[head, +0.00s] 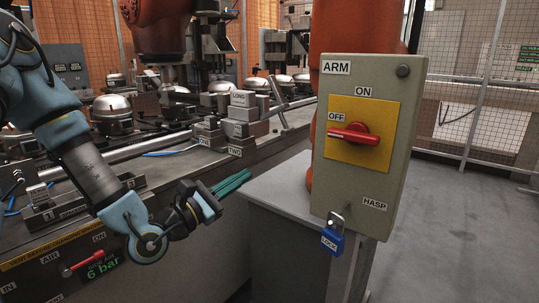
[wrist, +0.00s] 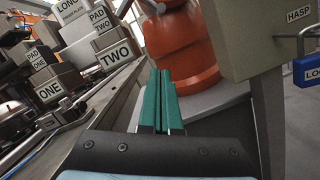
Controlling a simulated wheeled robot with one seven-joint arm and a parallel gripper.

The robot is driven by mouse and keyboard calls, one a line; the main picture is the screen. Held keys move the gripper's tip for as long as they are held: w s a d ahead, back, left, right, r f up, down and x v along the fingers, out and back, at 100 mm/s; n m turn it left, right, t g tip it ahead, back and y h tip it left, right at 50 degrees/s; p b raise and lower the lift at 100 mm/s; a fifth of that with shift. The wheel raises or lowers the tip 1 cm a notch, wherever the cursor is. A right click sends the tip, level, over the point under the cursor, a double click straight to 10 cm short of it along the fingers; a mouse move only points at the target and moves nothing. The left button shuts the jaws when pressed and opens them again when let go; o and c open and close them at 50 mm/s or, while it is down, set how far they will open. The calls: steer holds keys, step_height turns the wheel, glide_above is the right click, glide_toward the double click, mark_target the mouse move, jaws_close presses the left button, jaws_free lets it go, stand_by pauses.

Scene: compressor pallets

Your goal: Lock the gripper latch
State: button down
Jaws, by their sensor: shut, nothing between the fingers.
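No part labelled as a gripper latch can be made out in either view. My gripper (head: 248,173) has green fingers, shut together and empty, over the gap left of the grey ARM box (head: 328,194). In the wrist view the fingers (wrist: 160,75) point toward an orange machine base (wrist: 180,45). A blue padlock (head: 332,240) marked LOCK hangs by its shackle at the box's lower edge, near the HASP label. The padlock also shows in the wrist view (wrist: 308,68). The red switch handle (head: 352,134) lies nearly level, its end toward OFF. My gripper touches none of these.
Blocks marked ONE (wrist: 58,84) and TWO (wrist: 108,48) stand on the bench left of my gripper. An air valve with a red handle (head: 84,263) and a 6 bar readout is on the bench front. Floor right of the box is clear up to the mesh fence (head: 470,80).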

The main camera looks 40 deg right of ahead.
steer(key=shift+s+a+r+h, duration=0.1)
steer(key=shift+s+r+h, duration=0.1)
steer(key=shift+r+h, duration=0.1)
steer(key=d+r+p, duration=0.2)
steer(key=d+r, duration=0.3)
steer(key=d, duration=0.5)
steer(key=shift+s+r, duration=0.15)
steer(key=shift+r, duration=0.25)
steer(key=shift+d+n+p, duration=0.15)
steer(key=shift+n+p, duration=0.25)
